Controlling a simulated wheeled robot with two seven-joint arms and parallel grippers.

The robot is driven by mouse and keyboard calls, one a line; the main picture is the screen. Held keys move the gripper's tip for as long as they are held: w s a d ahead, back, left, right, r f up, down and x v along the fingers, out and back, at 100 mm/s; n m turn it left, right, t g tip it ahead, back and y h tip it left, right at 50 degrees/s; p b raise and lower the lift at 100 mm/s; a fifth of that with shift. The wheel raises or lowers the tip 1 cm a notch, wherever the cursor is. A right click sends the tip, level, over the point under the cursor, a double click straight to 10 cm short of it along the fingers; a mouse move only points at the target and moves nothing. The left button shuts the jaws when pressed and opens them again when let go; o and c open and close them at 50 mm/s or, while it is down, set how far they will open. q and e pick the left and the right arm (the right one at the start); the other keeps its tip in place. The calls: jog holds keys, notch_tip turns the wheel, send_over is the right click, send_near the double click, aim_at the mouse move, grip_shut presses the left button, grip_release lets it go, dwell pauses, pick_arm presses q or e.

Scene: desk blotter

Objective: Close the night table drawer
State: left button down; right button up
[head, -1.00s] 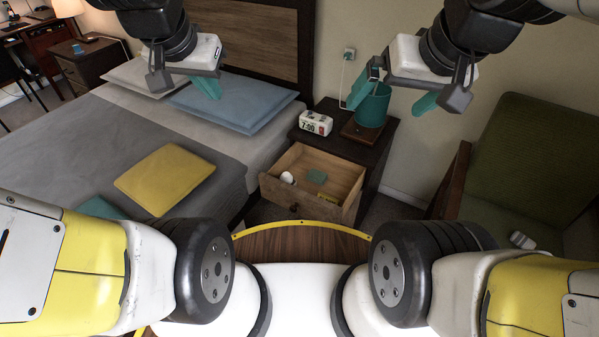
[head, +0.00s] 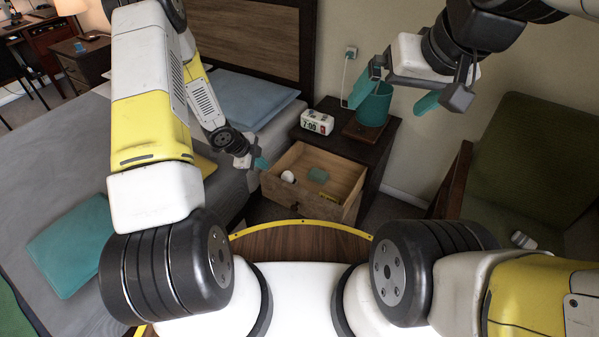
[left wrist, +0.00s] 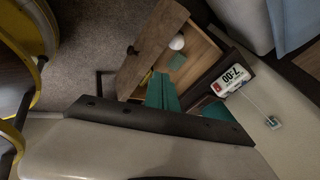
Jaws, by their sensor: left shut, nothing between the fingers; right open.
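The night table (head: 380,148) stands between the bed and the green armchair. Its drawer (head: 312,182) is pulled well open. A white round thing (head: 288,176), a small teal block (head: 318,175) and a yellow item (head: 330,196) lie inside. My left gripper (head: 261,163) is shut and empty, just beside the drawer's left side; I cannot tell whether it touches. In the left wrist view its teal fingers (left wrist: 162,92) are together, with the drawer front (left wrist: 150,50) and knob beyond them. My right gripper (head: 400,92) is open and empty, above and right of the table.
A clock (head: 317,122) reading 7:00 and a teal cup (head: 375,105) on a brown base stand on the table top. The bed (head: 60,150) with pillows lies left. The armchair (head: 535,150) stands right.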

pick_arm(q)
jog(key=s+d+f+m+g+h, duration=0.25)
jog(key=s+d+f, duration=0.3)
jog(key=f, duration=0.45)
send_near(306, 201)
jog(key=s+f, duration=0.3)
jog(key=f, duration=0.1)
jog(key=shift+m+t, duration=0.25)
jog(key=shift+t, duration=0.1)
jog(key=shift+w+d, duration=1.4)
jog(key=shift+w, duration=0.25)
